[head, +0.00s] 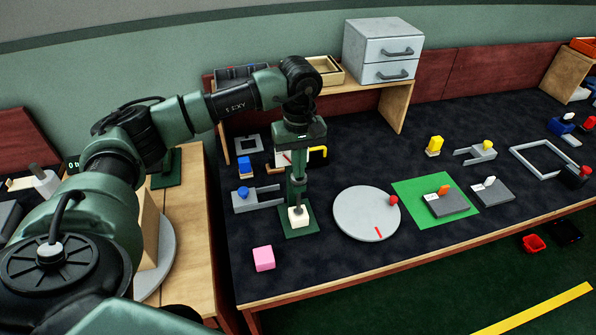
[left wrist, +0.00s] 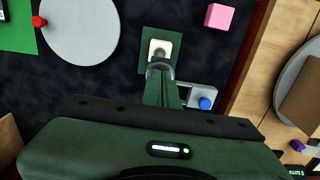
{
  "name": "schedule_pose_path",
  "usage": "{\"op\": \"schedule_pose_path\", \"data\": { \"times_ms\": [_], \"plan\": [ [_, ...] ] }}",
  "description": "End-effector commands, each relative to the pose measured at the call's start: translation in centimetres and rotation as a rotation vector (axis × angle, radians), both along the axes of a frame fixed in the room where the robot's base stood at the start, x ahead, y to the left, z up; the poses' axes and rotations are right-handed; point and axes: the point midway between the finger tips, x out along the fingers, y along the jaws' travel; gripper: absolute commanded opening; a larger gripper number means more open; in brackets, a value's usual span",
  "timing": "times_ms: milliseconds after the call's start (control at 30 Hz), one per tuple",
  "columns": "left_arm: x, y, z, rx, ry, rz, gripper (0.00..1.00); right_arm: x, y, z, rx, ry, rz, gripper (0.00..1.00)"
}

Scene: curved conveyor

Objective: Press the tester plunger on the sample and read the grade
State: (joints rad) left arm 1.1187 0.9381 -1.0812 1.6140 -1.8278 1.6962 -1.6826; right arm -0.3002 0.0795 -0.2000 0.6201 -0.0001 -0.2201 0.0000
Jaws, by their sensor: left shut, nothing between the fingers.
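The sample, a cream block (head: 298,215), sits on a dark green square base (head: 302,232) near the front left of the dark table. The block also shows in the left wrist view (left wrist: 158,48). A dark round part, seemingly the tester plunger (left wrist: 160,69), stands between the block and my fingers. My left gripper (head: 298,180) is shut and empty, pointing down directly over the sample. Whether the fingertips touch the plunger I cannot tell; the arm and fingers hide part of the tester. No grade is clearly legible. My right gripper is in neither view.
A pink cube (head: 263,259) lies in front of the base. A grey disc (head: 362,213) with a red knob lies to the right, beside a green mat (head: 414,188). A grey fork-shaped fixture with a blue knob (head: 243,192) lies to the left. A shelf with drawers (head: 382,50) stands behind.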

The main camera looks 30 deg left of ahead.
Motion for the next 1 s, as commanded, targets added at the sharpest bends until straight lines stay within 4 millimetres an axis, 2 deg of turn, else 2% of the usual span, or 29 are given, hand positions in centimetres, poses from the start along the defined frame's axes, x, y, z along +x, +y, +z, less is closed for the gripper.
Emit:
{"op": "schedule_pose_path", "data": {
  "times_ms": [733,833,1000],
  "plan": [
    [0.1,0.0,7.8,-0.001,-0.003,0.000,0.00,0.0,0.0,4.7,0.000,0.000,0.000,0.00],
    [0.0,0.0,8.5,-0.001,-0.002,0.000,0.00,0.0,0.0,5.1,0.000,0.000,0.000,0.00],
    [0.0,0.0,8.5,0.000,-0.001,0.000,0.00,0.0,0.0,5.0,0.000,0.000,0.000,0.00]
  ]
}}
